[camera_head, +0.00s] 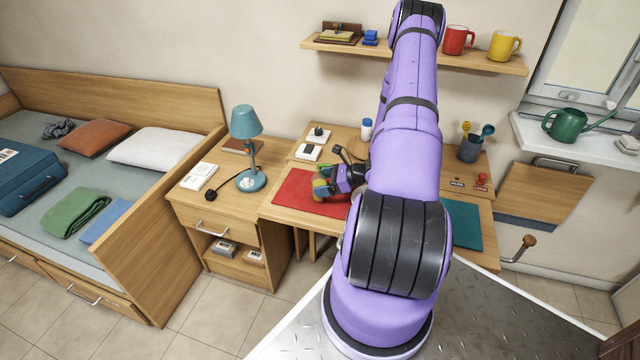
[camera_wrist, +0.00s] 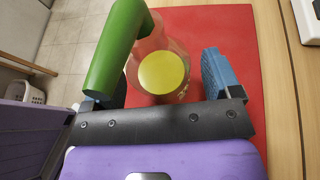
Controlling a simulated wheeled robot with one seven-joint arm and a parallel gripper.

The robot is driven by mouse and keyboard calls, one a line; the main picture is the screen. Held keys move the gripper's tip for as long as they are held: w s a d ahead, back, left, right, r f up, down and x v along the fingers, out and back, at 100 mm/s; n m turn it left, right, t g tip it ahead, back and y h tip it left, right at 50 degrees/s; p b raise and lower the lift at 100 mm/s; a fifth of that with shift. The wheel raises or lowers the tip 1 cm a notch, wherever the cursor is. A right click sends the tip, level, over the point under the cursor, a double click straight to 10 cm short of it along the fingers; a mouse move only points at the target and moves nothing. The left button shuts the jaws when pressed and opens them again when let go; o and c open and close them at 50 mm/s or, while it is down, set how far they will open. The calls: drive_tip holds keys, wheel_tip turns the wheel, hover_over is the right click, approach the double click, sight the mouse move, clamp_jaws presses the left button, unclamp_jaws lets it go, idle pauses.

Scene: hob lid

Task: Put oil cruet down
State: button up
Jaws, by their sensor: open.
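The oil cruet (camera_wrist: 165,72) has a yellow round top, a see-through reddish-looking body and a thick green handle (camera_wrist: 120,45). It appears to stand on the red mat (camera_wrist: 225,30) on the desk. In the head view the cruet (camera_head: 320,188) is small and partly hidden by my gripper. My gripper (camera_wrist: 166,80) is open, with one blue finger on each side of the cruet. The green handle covers much of the left finger. A gap shows between the cruet and the right finger. The cruet's base is hidden from view.
The red mat (camera_head: 292,196) lies on the left of the desk. Black-and-white switch boxes (camera_head: 308,152) and a blue-capped bottle (camera_head: 366,130) stand behind it. The lamp (camera_head: 247,150) is on the cabinet to the left. My arm hides the desk's middle.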

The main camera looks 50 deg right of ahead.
drive_tip(key=v, duration=1)
drive_tip(key=shift+s+d+r, duration=0.1)
drive_tip(key=shift+s+r, duration=0.15)
drive_tip(key=w+a+r+n+g, duration=0.4)
drive_tip(key=a+r+n, duration=0.4)
drive_tip(key=r, duration=0.5)
drive_tip(key=w+a+r+n+g, duration=0.3)
drive_tip(key=a+r+n+g, duration=0.3)
drive_tip(key=a+r, duration=0.6)
drive_tip(key=s+a+r+n+h, duration=0.3)
drive_tip(key=s+a+r+n, duration=0.2)
drive_tip(key=a+r+n, duration=0.45)
drive_tip(key=s+a+r+n+t+h, duration=0.3)
drive_tip(key=s+a+r+n, duration=0.3)
drive_tip(key=s+r, duration=0.4)
drive_tip(key=shift+s+a+t+h, duration=0.4)
drive_tip(key=shift+s+a+h, duration=0.15)
drive_tip(key=shift+s, duration=0.2)
